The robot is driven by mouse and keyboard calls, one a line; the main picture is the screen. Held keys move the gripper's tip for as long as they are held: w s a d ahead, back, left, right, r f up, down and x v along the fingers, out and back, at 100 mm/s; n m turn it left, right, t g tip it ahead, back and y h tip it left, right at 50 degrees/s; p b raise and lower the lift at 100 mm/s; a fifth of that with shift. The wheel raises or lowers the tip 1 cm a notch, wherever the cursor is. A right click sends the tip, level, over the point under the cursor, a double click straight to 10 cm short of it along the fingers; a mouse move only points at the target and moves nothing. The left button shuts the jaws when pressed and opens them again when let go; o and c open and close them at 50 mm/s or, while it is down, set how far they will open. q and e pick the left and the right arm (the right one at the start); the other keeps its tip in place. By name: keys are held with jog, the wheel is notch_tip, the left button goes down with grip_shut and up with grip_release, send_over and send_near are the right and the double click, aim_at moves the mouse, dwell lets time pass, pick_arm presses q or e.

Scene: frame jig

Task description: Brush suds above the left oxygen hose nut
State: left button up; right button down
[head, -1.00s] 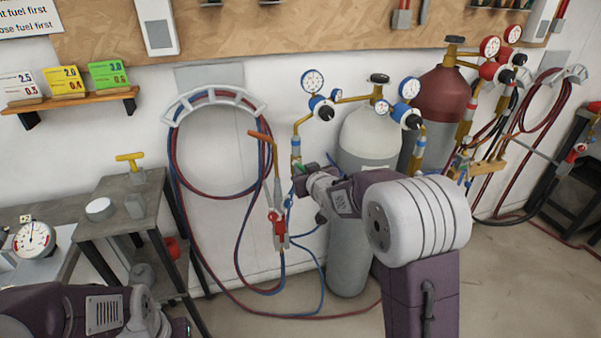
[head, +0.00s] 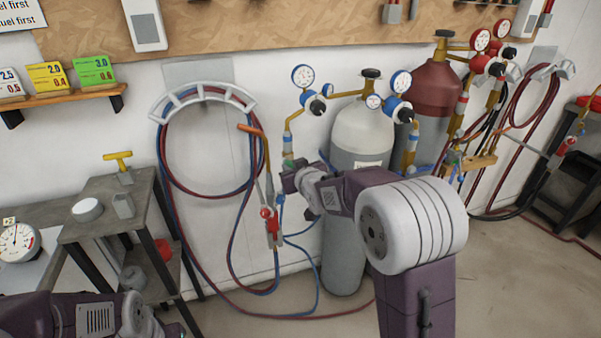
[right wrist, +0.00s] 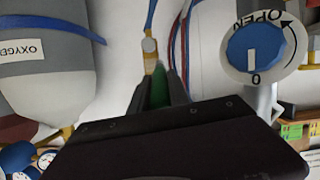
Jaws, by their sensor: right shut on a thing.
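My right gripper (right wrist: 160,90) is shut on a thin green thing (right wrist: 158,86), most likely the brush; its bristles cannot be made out. In the head view this gripper (head: 290,180) is just below the left regulator's outlet. The left oxygen hose nut (right wrist: 149,50), brass and pale, sits just beyond the fingertips in the right wrist view, with the blue hose (right wrist: 150,18) running from it. Whether the green thing touches the nut I cannot tell. No suds can be made out. My left gripper (head: 176,329) is at the lower left, its fingers hidden.
The grey oxygen cylinder (head: 343,240) stands right behind the right arm, with a second blue regulator (head: 398,108). A torch (head: 270,222) and looped hoses (head: 165,185) hang to the left. A blue OPEN dial (right wrist: 253,50) is close in the wrist view. A shelf stand (head: 110,215) is at left.

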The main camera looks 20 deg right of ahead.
jog(key=s+b, duration=0.2)
jog(key=s, duration=0.4)
dwell(0.4)
jog(key=shift+s+d, duration=0.1)
jog(key=s, duration=0.2)
jog(key=shift+s, duration=0.4)
jog(key=shift+w, duration=0.1)
dwell(0.4)
jog(key=shift+w, duration=3.55)
jog(key=shift+w+p, duration=0.55)
jog(key=shift+w, duration=0.3)
